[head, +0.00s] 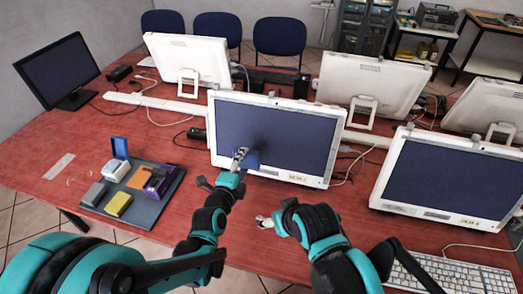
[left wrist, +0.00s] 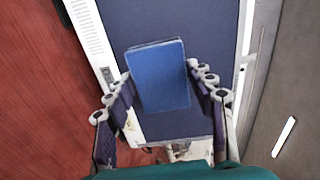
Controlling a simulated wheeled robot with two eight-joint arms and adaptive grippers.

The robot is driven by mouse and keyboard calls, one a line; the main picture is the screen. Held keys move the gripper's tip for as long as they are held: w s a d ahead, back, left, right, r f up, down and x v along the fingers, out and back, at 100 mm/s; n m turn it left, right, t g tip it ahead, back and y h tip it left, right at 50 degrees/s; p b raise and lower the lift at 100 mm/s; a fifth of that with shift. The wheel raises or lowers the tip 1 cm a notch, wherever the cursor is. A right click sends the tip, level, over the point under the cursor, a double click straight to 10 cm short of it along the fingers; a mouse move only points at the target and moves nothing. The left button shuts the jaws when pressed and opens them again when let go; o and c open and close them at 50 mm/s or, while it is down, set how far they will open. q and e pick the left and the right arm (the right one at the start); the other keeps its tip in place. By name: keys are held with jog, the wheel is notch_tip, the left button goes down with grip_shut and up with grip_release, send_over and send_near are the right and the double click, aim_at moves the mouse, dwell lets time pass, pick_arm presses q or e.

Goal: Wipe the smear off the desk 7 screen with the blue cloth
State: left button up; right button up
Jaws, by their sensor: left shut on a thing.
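My left gripper (head: 239,158) is shut on the blue cloth (head: 252,160), in front of the lower middle of the centre monitor's dark screen (head: 300,133). The left wrist view shows the cloth (left wrist: 160,75) as a flat blue pad between the two fingers (left wrist: 163,98), with the screen (left wrist: 215,40) behind it. I cannot tell whether the cloth touches the screen. A darker blurred patch (head: 262,138) shows on the screen just above the cloth. The label (head: 297,178) on the lower frame is too small to read. My right gripper (head: 265,222) is low over the desk, its fingers unclear.
A grey tray (head: 133,207) with several coloured blocks and boxes lies at the left. Another white monitor (head: 450,178) and a keyboard (head: 455,274) are at the right. A black monitor (head: 60,70) stands at the far left. Cables run behind the centre monitor. Red desk between tray and monitor is mostly clear.

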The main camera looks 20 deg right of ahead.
pick_arm(q)
send_near(254, 143)
jog(key=shift+x, duration=2)
jog(key=shift+x, duration=1.05)
jog(key=shift+r, duration=0.1)
jog(key=shift+s+d+r, duration=0.35)
jog(key=shift+s+d, duration=0.15)
jog(key=shift+d, duration=0.25)
jog(key=shift+s+d+r, duration=0.3)
jog(key=shift+s+d, duration=0.15)
jog(key=shift+d, duration=0.35)
jog(key=shift+w+a+f, duration=0.25)
jog(key=shift+w+a, duration=0.1)
jog(key=shift+a, duration=0.2)
jog(key=shift+w+a+f, duration=0.2)
jog(key=shift+w+a, duration=0.1)
jog(key=shift+a, duration=0.25)
jog(key=shift+w+a+f, duration=0.25)
jog(key=shift+w+a, duration=0.1)
jog(key=shift+a, duration=0.2)
jog(key=shift+v, duration=2.95)
